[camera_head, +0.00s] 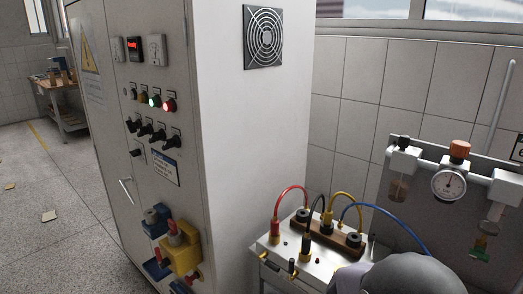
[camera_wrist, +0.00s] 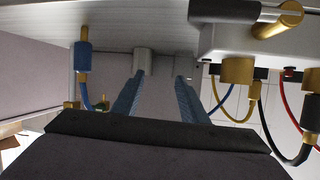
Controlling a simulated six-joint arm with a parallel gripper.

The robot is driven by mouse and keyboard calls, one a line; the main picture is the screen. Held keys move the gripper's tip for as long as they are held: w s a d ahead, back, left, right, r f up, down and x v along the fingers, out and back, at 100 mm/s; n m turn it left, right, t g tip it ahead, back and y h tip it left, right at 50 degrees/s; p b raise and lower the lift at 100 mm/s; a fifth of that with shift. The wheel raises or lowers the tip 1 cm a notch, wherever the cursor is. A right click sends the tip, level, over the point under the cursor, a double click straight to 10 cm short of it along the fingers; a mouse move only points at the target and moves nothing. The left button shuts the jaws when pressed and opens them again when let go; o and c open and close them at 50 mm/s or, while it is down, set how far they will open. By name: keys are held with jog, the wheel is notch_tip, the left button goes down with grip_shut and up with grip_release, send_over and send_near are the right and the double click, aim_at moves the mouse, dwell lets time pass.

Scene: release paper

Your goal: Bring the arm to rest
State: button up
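In the wrist view, my gripper (camera_wrist: 158,82) shows two blue-padded fingers pointing away from the camera. They stand apart with a clear gap, and I see nothing held between them. Beyond the gap is a pale wall, with a grey post behind the fingertips. In the head view, a rounded grey part of my arm is at the bottom right; the gripper itself is not visible there.
A tall cabinet (camera_head: 250,130) with switches and lights stands at left. A pressure gauge (camera_head: 449,184) is at right. Small flat pieces (camera_head: 48,216) lie on the floor.

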jog(key=w+a+r+n+y+p, duration=0.1)
jog(key=a+y, duration=0.1)
jog(key=w+a+r+n+t+y+p, duration=0.1)
jog(key=a+n+y, duration=0.1)
jog(key=a, duration=0.1)
jog(key=w+a+r+n+y+p, duration=0.1)
jog(key=a+r+y, duration=0.1)
jog(key=a, duration=0.1)
jog(key=shift+w+a+r+t+p, duration=0.1)
jog(key=shift+t+p, duration=0.2)
jog(key=shift+p, duration=0.1)
jog(key=s+a+n+g+y+p, duration=0.5)
jog(key=s+a+n+y+p, duration=0.15)
jog(key=s+a, duration=0.45)
jog(key=s+r+g+p, duration=0.1)
jog(key=s+g, duration=0.1)
jog(key=s, duration=0.3)
jog(key=s+d+r+g+h+p, duration=0.1)
jog(key=s+g+p, duration=0.1)
jog(key=s, duration=0.3)
jog(key=shift+s+r+n+g, duration=0.25)
jog(key=shift+n+g, duration=0.1)
jog(key=shift+g, duration=0.15)
